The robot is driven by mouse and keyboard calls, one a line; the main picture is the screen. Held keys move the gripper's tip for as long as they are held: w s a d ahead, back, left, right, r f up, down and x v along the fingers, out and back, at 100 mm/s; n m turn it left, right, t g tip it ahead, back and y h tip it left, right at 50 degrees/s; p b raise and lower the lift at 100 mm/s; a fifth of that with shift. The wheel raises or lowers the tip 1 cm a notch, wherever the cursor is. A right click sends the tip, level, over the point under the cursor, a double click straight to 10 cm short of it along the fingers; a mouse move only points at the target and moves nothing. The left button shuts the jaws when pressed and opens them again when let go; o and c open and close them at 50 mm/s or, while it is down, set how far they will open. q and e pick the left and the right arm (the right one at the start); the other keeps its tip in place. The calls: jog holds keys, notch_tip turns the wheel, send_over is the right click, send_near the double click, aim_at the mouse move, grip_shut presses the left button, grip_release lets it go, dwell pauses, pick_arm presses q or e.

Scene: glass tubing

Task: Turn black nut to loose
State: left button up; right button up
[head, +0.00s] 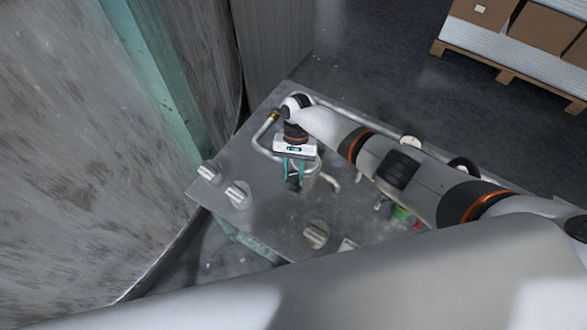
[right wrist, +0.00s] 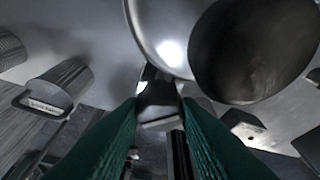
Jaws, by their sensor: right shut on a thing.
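My right gripper (head: 296,170) comes in from the right and points down over the metal panel, its green fingers close together. In the right wrist view, the two green fingertips (right wrist: 160,112) are shut on the black nut (right wrist: 158,97), a small dark piece with a bright edge. In the head view a small dark bit (head: 293,184) shows at the fingertips; its details are too small to tell. My left gripper is not in view.
The grey metal panel (head: 265,215) carries several knobs, such as one at the front (head: 316,234) and one at the left (head: 238,193). A bent metal pipe (head: 262,148) runs beside the gripper. In the right wrist view, a wide dark tube opening (right wrist: 255,50) is close to the fingers.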

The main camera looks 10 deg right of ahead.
jog(key=o, duration=0.7)
jog(key=b+v, duration=0.1)
jog(key=v, duration=1.1)
